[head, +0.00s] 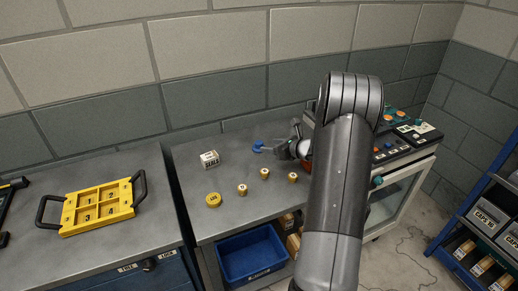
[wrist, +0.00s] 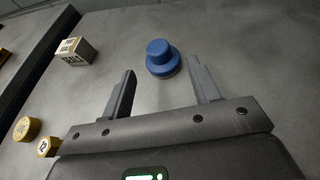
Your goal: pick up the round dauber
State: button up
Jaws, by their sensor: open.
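The round dauber (head: 258,146) is a small blue knobbed piece standing on the grey workbench, toward its back. In the wrist view the dauber (wrist: 161,56) shows a round top knob over a wider round base. My gripper (head: 287,147) is just to the right of it in the head view. In the wrist view the two fingers of my gripper (wrist: 159,80) are spread, and the dauber stands just beyond the tips, between their lines, not touching them. Nothing is held.
A lettered white block (head: 209,159), a yellow disc (head: 213,200) and several small brass pieces (head: 242,189) stand on the workbench (head: 190,185). A control console (head: 400,145) is on the right. A yellow tray (head: 98,207) lies on the left bench. A blue bin (head: 250,254) is below.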

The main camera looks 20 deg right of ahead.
aim_at(262, 145)
jog(key=x, duration=0.5)
jog(key=shift+c, duration=0.6)
jog(key=shift+s+f, duration=0.1)
jog(key=c, duration=1)
